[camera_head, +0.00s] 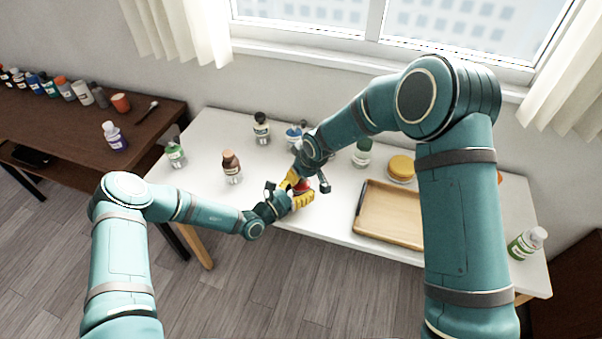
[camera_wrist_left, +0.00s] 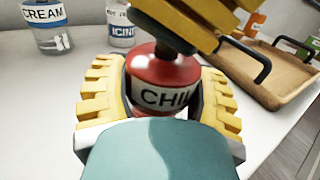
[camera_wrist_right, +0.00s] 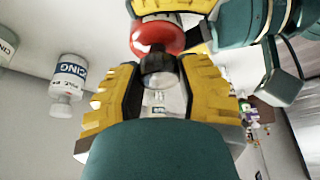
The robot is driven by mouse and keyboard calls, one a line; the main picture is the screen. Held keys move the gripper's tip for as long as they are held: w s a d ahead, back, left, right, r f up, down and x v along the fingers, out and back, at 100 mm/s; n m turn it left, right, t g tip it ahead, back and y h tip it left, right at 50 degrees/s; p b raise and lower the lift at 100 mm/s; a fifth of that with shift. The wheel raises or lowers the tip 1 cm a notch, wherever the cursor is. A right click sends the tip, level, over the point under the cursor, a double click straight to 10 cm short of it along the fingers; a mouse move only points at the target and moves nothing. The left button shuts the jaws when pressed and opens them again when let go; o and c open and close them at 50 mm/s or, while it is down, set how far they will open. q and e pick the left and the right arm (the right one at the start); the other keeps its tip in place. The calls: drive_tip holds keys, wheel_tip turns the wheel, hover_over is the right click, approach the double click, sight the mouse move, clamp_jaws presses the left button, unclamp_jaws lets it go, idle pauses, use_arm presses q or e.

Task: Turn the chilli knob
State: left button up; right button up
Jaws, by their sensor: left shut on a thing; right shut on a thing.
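The red chilli bottle (camera_head: 303,186) is held above the front part of the white table. In the left wrist view the bottle (camera_wrist_left: 160,88) shows part of its label, and its dark knob (camera_wrist_left: 166,36) is on top. My left gripper (camera_head: 296,198) is shut around the bottle's red body, with yellow fingers on both sides. My right gripper (camera_head: 291,181) comes from above and is shut on the dark knob, which also shows between its fingers in the right wrist view (camera_wrist_right: 158,68). The fingers partly hide the bottle and knob in the head view.
A wooden tray (camera_head: 392,239) lies to the right on the white table (camera_head: 330,225). A brown bottle (camera_head: 231,168), green-labelled bottles (camera_head: 175,153) and a yellow-lidded jar (camera_head: 401,167) stand around. An icing bottle (camera_wrist_right: 69,75) is close to my right gripper's view. A brown side table (camera_head: 150,110) is at left.

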drive_tip(key=o, duration=1.2)
drive_tip(key=v, duration=1.2)
